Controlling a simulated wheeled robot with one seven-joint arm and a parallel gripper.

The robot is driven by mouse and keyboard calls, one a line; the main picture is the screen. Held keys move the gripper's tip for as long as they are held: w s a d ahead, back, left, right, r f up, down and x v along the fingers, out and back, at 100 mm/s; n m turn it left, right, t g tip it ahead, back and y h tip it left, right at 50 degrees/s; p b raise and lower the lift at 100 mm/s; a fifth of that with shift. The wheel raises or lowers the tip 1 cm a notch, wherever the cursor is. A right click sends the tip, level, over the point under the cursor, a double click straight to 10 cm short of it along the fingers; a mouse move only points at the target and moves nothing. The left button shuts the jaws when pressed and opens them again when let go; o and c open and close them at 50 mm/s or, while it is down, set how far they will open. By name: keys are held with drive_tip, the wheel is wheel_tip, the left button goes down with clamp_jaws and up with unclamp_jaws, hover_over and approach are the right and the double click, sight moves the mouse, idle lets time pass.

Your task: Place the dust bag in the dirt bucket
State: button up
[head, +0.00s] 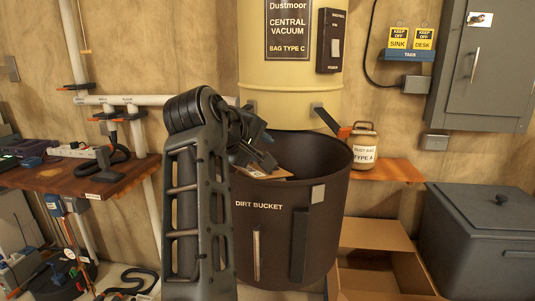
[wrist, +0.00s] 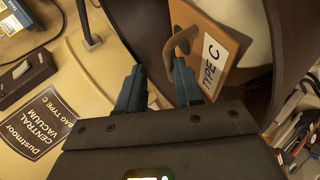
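The dust bag shows in the wrist view as a tan card collar (wrist: 215,25) with a brown handle loop, a white "TYPE C" label and a pale body. In the head view its collar (head: 283,175) shows just inside the mouth of the dark dirt bucket (head: 270,240). My gripper (head: 262,160) is over the bucket's mouth, beside the collar. In the wrist view my gripper (wrist: 158,78) has its fingers apart with a clear gap between them. The right finger is close to the handle; I cannot tell if they touch. The bag's lower part is hidden.
The cream central vacuum (head: 290,90), marked "BAG TYPE C", hangs above the bucket. An open cardboard box (head: 375,235) and a grey chest (head: 480,240) stand right. A cluttered workbench (head: 75,180) is left.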

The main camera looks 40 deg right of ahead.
drive_tip(key=shift+s+a+r, duration=0.15)
drive_tip(key=shift+a+r, duration=0.05)
drive_tip(key=shift+a, duration=0.1)
drive_tip(key=shift+o, duration=0.4)
drive_tip(key=o, duration=1.1)
drive_tip(key=shift+o, duration=0.2)
drive_tip(key=v, duration=0.7)
drive_tip(key=shift+a+r+b, duration=0.2)
drive_tip(key=shift+a+b, duration=0.1)
drive_tip(key=shift+b, duration=0.1)
drive_tip(key=shift+s, duration=0.1)
